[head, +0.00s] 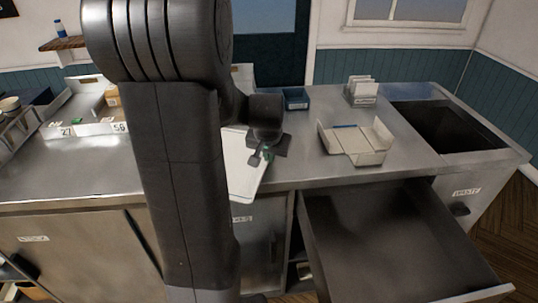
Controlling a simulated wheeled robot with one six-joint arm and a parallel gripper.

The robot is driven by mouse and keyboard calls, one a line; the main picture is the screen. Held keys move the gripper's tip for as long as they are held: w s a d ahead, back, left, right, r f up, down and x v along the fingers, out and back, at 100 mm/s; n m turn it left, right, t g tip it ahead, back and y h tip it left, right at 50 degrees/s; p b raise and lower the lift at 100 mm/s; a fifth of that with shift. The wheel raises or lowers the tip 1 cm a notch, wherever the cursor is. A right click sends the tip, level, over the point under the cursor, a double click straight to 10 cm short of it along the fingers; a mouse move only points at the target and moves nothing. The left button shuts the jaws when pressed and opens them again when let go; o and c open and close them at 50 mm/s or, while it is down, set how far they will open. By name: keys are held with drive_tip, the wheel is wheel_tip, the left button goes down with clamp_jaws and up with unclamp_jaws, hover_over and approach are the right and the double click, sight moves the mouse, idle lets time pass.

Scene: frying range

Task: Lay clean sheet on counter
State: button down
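A pale, flat, sheet-like piece (243,172) lies on or just above the steel counter (310,160), near its front edge, partly hidden behind my arm. I cannot tell whether it is a clean sheet or a board. My gripper (262,157) points down over its right side. A small green spot shows by the fingers. The fingers are small and dark here, and I cannot tell whether they are open, shut or touching the piece.
An open, empty-looking drawer (390,240) juts out at the front right. An open-flapped carton (357,150), a blue tub (295,98) and a holder with upright cards (361,92) stand on the counter. A dark recess (450,128) is at right. Numbered trays (90,130) stand left.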

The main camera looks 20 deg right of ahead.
drive_tip(key=shift+f, duration=0.1)
drive_tip(key=c, duration=2)
unclamp_jaws()
drive_tip(key=o, duration=0.4)
drive_tip(key=shift+c, duration=0.2)
drive_tip(key=shift+r, duration=0.3)
drive_tip(key=v, duration=1.1)
drive_tip(key=shift+r, duration=0.3)
drive_tip(key=shift+s+a, duration=0.1)
drive_tip(key=shift+s, duration=0.05)
